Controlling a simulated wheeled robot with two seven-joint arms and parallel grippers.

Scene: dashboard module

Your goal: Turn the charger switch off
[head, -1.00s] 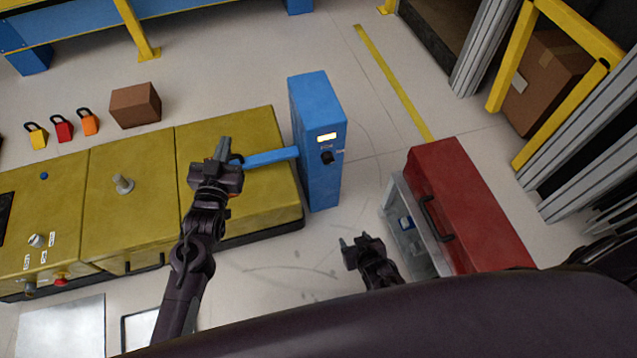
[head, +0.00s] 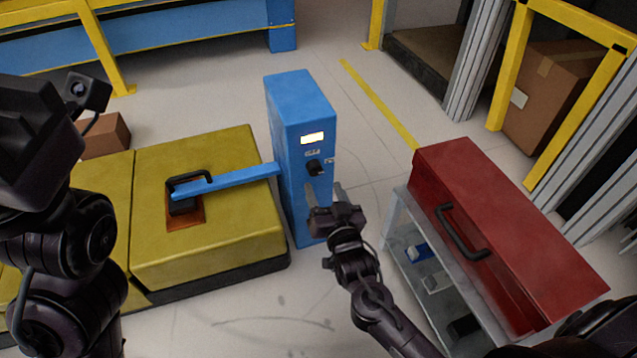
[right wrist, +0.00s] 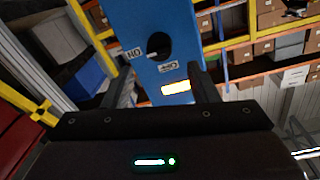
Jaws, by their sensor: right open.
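The charger is a blue upright box (head: 300,110) with a lit display (head: 312,138). Its switch is a black round knob (head: 314,167) on the front below the display. The knob also shows in the right wrist view (right wrist: 158,45), upside down, with its pale mark pointing towards the ON label (right wrist: 134,54); another label (right wrist: 168,67) sits by the display. My right gripper (head: 325,188) is open, its fingers pointing up just below the knob and apart from it, as far as I can tell. My left arm fills the left edge close to the camera; its fingertips are not visible.
A red toolbox (head: 500,220) stands on a grey cart (head: 398,225) at the right. Floor shows between machine and cart.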

